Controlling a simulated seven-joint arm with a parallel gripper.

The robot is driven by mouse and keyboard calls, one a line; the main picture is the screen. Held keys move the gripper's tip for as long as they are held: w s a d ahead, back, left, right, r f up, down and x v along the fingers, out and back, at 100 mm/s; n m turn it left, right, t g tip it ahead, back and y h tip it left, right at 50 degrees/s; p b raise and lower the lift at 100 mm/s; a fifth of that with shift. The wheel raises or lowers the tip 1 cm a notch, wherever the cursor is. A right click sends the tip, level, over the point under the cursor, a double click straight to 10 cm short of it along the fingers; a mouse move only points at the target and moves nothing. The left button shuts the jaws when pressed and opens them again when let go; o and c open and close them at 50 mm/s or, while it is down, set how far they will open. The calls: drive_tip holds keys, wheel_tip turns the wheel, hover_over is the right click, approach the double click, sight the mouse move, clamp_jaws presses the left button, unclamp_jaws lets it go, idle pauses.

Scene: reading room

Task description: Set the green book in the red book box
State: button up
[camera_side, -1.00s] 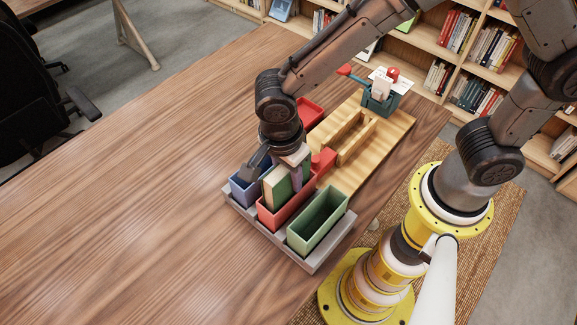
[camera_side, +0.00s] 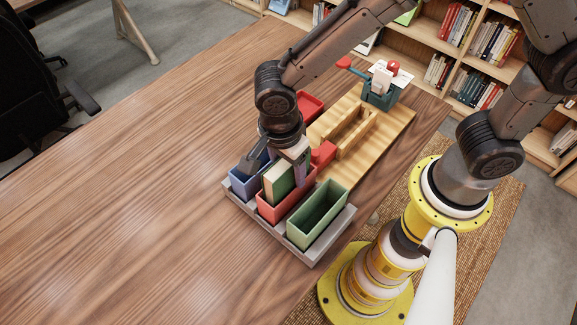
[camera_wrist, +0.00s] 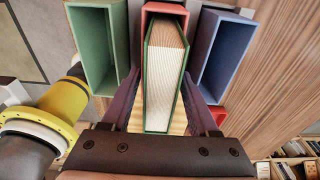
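The green book (camera_side: 285,180), with its pale page edges showing, stands upright in the red book box (camera_side: 272,213), its top above the rim. In the wrist view the green book (camera_wrist: 164,85) sits inside the red box (camera_wrist: 165,9). My gripper (camera_side: 278,166) is over the box with one finger on each side of the book. In the wrist view my gripper (camera_wrist: 160,100) is open, with small gaps between its fingers and the covers. The book's lower part is hidden by the box wall.
A blue box (camera_side: 240,187) and a green box (camera_side: 318,220) flank the red box on a grey tray (camera_side: 310,262). Behind are a wooden board (camera_side: 388,125) with a slotted holder (camera_side: 350,135), red pieces and a teal container (camera_side: 382,98). The table's left side is clear.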

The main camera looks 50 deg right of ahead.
drive_tip(key=shift+o, duration=0.5)
wheel_tip(320, 180, up, 14)
drive_tip(key=a, duration=0.1)
drive_tip(key=shift+a, duration=0.35)
drive_tip(key=shift+d+f, duration=0.1)
drive_tip(key=shift+f, duration=0.05)
drive_tip(key=s+d+r+m+t+y, duration=0.1)
drive_tip(key=d+r, duration=0.3)
drive_tip(key=d, duration=0.4)
drive_tip(key=d+r+t, duration=0.2)
drive_tip(key=d+r, duration=0.3)
drive_tip(key=d, duration=0.2)
drive_tip(key=s+d+f+n+t, duration=0.1)
drive_tip(key=s+d+f+n, duration=0.1)
drive_tip(key=n, duration=0.7)
drive_tip(key=s+d+f+n+t, duration=0.1)
drive_tip(key=s+d+f+n, duration=0.1)
drive_tip(key=s+d+n, duration=0.2)
drive_tip(key=shift+s+d+n+t, duration=0.25)
drive_tip(key=shift+s+n, duration=1.5)
drive_tip(key=shift+n, duration=1.25)
